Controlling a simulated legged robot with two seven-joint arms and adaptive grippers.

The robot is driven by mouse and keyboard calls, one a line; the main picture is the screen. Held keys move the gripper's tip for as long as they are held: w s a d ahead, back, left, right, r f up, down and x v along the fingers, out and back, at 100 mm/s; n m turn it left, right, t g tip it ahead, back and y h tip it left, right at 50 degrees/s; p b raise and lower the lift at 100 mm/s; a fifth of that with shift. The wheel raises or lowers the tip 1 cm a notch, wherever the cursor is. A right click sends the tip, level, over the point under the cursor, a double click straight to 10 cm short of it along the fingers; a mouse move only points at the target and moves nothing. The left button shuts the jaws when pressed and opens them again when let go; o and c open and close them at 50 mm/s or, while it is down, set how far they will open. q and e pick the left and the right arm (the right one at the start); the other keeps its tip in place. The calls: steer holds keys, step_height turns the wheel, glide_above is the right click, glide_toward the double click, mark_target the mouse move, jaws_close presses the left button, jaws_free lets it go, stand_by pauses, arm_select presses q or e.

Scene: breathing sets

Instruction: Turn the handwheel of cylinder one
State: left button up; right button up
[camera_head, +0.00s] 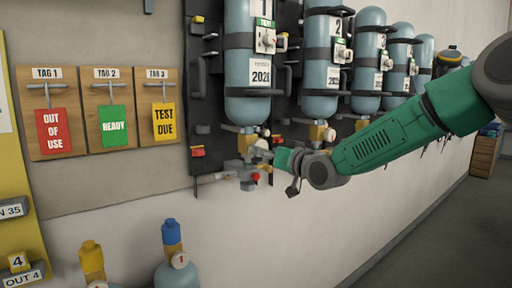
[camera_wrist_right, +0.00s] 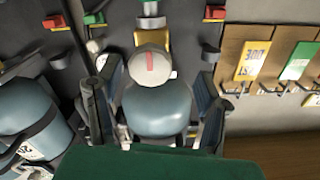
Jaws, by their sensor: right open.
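Cylinder one (camera_head: 247,70), blue with a "1" label, hangs upright on the wall rack. A brass valve (camera_head: 245,143) sits under it. In the right wrist view, which is turned over, the cylinder's rounded end (camera_wrist_right: 158,112) shows between my fingers. A pale round handwheel (camera_wrist_right: 152,65) with a red stripe shows just beyond it, in front of the brass valve (camera_wrist_right: 153,36). My right gripper (camera_head: 255,168) is open below the cylinder, its fingers (camera_wrist_right: 157,95) on either side in the wrist view. Contact with the handwheel cannot be told. My left gripper is out of view.
More blue cylinders (camera_head: 320,65) hang in a row to the right, close behind my right arm. Tag boards (camera_head: 108,122) hang on the wall to the left. Two cylinder tops (camera_head: 172,245) stand below. A yellow panel (camera_head: 15,185) is at the left edge.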

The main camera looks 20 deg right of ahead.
steer(key=w, duration=0.3)
steer(key=shift+w+f, duration=0.1)
steer(key=shift+w, duration=0.1)
steer(key=shift+w+d+p, duration=0.25)
steer(key=shift+w+p, duration=0.05)
steer(key=shift+w, duration=0.05)
steer(key=shift+a, duration=0.7)
steer(key=c, duration=1.2)
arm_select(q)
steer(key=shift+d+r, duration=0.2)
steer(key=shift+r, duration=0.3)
arm_select(e)
steer(key=shift+o, duration=0.2)
steer(key=shift+d, duration=0.1)
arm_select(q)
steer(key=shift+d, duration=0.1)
arm_select(e)
steer(key=shift+d, duration=0.1)
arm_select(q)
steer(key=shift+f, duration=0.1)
arm_select(e)
steer(key=shift+d, duration=0.1)
